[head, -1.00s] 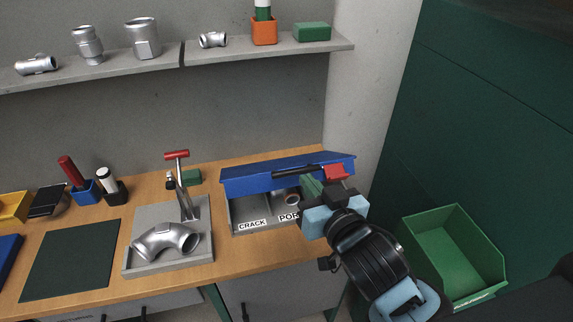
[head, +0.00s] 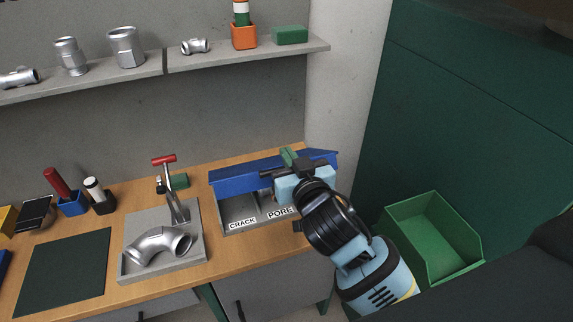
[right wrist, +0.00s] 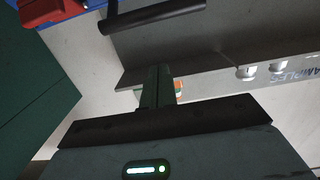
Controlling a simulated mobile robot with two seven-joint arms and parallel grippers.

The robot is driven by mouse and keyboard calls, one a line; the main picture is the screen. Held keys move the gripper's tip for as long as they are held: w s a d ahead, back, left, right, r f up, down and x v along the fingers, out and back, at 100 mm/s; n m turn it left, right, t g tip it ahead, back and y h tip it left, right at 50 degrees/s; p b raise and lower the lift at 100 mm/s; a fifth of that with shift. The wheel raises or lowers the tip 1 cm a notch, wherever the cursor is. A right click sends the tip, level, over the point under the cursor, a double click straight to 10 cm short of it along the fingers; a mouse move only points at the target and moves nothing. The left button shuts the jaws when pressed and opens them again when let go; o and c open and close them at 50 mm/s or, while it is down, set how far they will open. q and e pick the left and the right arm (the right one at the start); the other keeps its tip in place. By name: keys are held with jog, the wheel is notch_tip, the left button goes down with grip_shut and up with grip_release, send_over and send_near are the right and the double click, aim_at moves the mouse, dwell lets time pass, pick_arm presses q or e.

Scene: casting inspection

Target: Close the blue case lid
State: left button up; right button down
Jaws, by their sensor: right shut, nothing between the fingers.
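The blue case (head: 228,226) stands on the workbench with its compartments labelled CRACK and PORE facing me. Its blue lid (head: 235,181) is part open, tilted above the compartments. My right gripper (head: 288,157) is shut and empty, its green fingertips at the lid's upper edge in the head view; I cannot tell if they touch it. The gripper and arm hide part of the lid and the right compartment. In the right wrist view the shut fingers (right wrist: 157,88) point past a grey panel, with a black bar (right wrist: 150,16) and a red part (right wrist: 50,10) beyond. My left gripper is out of view.
A grey tray (head: 134,268) with a metal elbow casting (head: 158,243) and a red-handled clamp (head: 165,160) stands left of the case. A shelf (head: 205,63) with castings hangs above. A green bin (head: 432,235) is at the right.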

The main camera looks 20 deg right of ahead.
jog(key=w, duration=0.3)
jog(key=shift+w, duration=0.4)
jog(key=shift+s+a+f, duration=0.1)
jog(key=shift+s+f, duration=0.2)
jog(key=shift+f, duration=0.3)
jog(key=shift+s+f, duration=0.25)
jog(key=shift+f, duration=0.35)
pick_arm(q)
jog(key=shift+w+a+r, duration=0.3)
pick_arm(e)
jog(key=shift+s+f, duration=0.35)
jog(key=shift+f, duration=0.4)
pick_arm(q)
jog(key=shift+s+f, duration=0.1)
